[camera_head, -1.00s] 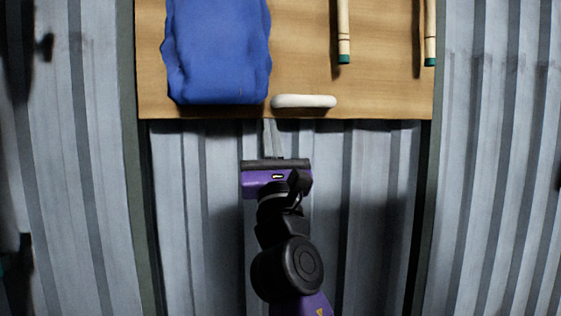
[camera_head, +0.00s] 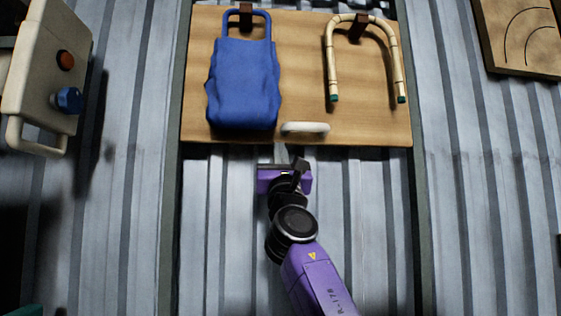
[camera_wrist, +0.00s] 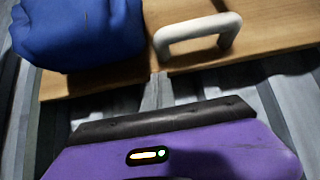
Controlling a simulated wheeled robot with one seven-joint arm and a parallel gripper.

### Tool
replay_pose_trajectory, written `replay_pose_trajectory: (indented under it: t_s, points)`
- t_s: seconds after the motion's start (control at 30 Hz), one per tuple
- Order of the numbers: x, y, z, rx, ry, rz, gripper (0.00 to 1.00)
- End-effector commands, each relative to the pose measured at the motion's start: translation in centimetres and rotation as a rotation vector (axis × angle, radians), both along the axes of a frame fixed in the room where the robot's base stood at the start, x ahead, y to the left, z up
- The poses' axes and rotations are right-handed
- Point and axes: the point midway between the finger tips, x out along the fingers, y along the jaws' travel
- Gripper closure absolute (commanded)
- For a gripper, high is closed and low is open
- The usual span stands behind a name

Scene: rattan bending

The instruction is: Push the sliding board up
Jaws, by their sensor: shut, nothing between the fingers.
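The sliding board (camera_head: 300,90) is a light wood panel between two dark vertical rails on the corrugated wall. A white handle (camera_head: 305,128) is fixed near its lower edge; the wrist view also shows this handle (camera_wrist: 198,30). My gripper (camera_head: 281,153) is shut and empty, just below the board's lower edge and slightly left of the handle. In the wrist view, its narrow fingertips (camera_wrist: 162,80) point at the board's lower edge, below the handle's left end. Whether they touch the edge I cannot tell.
A blue bag (camera_head: 243,85) and a bent rattan piece (camera_head: 331,60) hang from pegs on the board. A beige control box (camera_head: 40,75) with orange and blue knobs is at left. A wooden panel with curved lines (camera_head: 520,35) is at upper right. The wall below the board is bare.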

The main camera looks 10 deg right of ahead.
Motion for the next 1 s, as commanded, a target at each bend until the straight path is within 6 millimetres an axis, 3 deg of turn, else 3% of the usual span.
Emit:
replay_pose_trajectory:
  t_s: [0.03, 0.2, 0.77, 0.87, 1.0]
  points:
    - [0.0, -0.1, 0.9, -0.001, 0.000, -0.001, 1.00]
    - [0.1, 0.0, 1.8, -0.001, 0.001, 0.001, 1.00]
    - [0.0, 0.0, 2.3, -0.001, -0.003, 0.001, 1.00]
    - [0.0, -0.1, 2.0, -0.001, -0.003, 0.001, 1.00]
    - [0.1, -0.5, 0.0, -0.001, 0.000, 0.000, 1.00]
